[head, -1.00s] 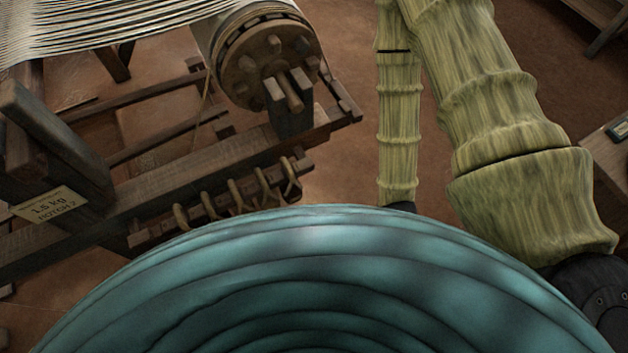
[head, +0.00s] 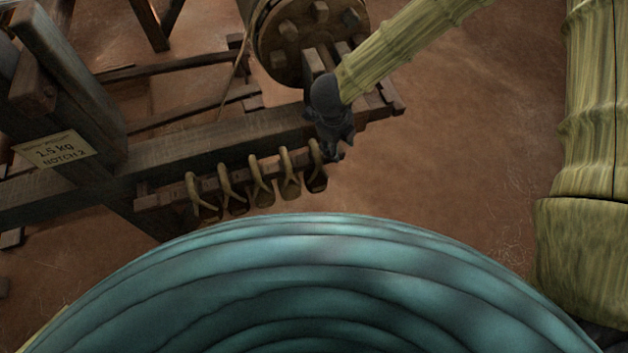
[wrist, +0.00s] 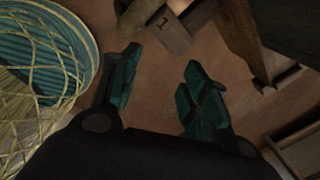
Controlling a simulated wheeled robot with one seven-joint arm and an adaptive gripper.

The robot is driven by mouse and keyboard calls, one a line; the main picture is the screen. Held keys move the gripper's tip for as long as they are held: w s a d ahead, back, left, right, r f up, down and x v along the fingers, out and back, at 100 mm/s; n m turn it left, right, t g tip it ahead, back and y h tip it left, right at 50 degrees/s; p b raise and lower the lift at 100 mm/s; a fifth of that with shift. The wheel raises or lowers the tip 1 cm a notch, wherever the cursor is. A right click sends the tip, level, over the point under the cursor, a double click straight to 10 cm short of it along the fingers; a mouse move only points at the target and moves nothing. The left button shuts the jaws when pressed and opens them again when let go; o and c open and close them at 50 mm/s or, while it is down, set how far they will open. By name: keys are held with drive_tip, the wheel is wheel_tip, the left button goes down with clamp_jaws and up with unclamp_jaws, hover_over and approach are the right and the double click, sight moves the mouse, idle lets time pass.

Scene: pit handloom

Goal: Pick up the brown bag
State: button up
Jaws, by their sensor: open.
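Several small brown bags (head: 262,198) hang by tan loops from a wooden peg rail on the loom's near side in the head view. I cannot tell which one the task means. My gripper (head: 335,152) is at the right end of this row, beside and partly in front of the rightmost bag (head: 317,182). In the wrist view my gripper (wrist: 160,88) has its two teal-padded fingers spread, with only bare floor showing between them. A wooden block marked 1 (wrist: 170,32) is just beyond the fingertips there. No bag is clearly visible in the wrist view.
The loom's dark beam (head: 220,140) and toothed roller (head: 305,40) stand close behind my gripper. A post carries a 1.5 kg, notch 2 label (head: 55,149). My rounded teal body fills the bottom. Open brown floor (head: 450,150) lies to the right.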

sight(315, 145)
drive_tip(key=w+a+r+m+b, duration=0.1)
drive_tip(key=a+m, duration=0.1)
drive_tip(key=w+a+r+m+g+y+b, duration=0.1)
drive_tip(key=a+r+m, duration=0.1)
drive_tip(key=w+a+r+m+b, duration=0.1)
drive_tip(key=a+r+m, duration=0.1)
drive_tip(key=shift+a+r+y, duration=0.1)
drive_tip(key=shift+y, duration=0.2)
wheel_tip(315, 145, down, 5)
drive_tip(key=shift+f, duration=0.15)
drive_tip(key=shift+s+f, duration=0.15)
drive_tip(key=shift+f, duration=1.15)
drive_tip(key=shift+s+f, duration=0.15)
drive_tip(key=shift+f, duration=1.15)
clamp_jaws()
drive_tip(key=shift+r+p, duration=0.15)
drive_tip(key=shift+p, duration=0.15)
